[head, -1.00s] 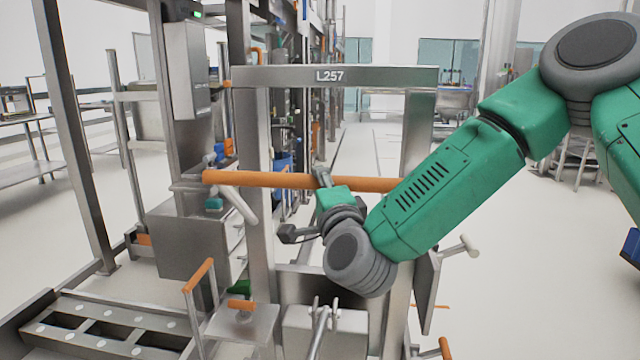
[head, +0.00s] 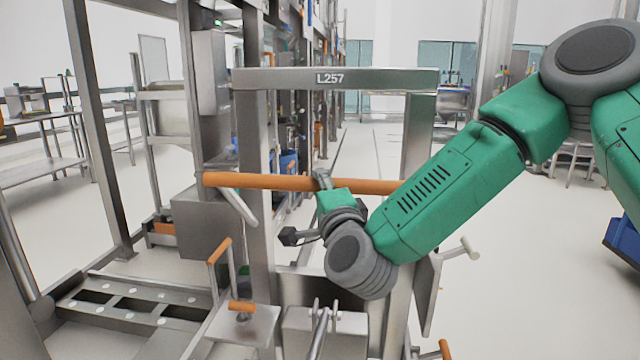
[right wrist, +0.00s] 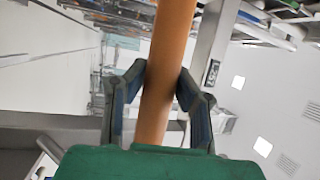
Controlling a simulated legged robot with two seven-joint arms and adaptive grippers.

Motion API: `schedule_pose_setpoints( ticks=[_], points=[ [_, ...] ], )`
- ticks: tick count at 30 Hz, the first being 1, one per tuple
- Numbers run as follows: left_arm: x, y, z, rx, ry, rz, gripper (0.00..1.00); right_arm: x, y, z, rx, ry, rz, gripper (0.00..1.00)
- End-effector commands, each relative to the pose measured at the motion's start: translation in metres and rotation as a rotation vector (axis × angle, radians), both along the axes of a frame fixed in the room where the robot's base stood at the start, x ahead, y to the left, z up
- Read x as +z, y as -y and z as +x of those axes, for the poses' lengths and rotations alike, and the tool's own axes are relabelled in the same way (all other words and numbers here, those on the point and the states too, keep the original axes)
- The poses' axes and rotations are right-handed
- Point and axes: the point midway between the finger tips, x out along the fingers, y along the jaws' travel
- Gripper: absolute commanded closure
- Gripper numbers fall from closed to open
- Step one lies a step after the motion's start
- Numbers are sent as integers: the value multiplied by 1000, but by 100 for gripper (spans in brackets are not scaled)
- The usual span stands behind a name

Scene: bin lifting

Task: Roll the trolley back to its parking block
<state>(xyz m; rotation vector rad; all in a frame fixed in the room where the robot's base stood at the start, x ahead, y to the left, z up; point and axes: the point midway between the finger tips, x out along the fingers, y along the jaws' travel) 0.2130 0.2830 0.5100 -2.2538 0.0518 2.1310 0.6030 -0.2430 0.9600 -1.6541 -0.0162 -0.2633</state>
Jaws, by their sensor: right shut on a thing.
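The trolley is a steel frame with a top crossbar (head: 290,78) marked L257, in the middle of the head view. In the right wrist view the fingers (right wrist: 160,90) press on both sides of the bar (right wrist: 166,60). My left gripper is not in view. I cannot pick out the parking block for certain.
A low steel floor frame (head: 130,305) with slots lies at the lower left, beside a tall steel post (head: 95,120). A bench (head: 45,165) stands farther left. Open pale floor (head: 520,260) lies to the right. A blue object (head: 624,238) is at the right edge.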

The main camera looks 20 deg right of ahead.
Motion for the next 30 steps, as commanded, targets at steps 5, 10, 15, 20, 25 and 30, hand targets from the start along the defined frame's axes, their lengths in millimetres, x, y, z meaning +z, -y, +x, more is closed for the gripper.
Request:
schedule_pose_setpoints(
  ticks=[5,10,15,20,25,30],
  points=[
    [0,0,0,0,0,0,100,-5,1,2,0,-11,-3,100],
    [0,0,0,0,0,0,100,-4,1,1,0,-11,-3,100],
    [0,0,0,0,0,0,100,-4,1,1,0,-10,-1,100],
    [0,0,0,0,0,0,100,-4,1,1,-1,-10,-1,57],
    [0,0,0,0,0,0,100,-1,1,0,-1,-3,0,54],
    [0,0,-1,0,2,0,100,1,0,-2,-1,1,0,54]
  ],
)
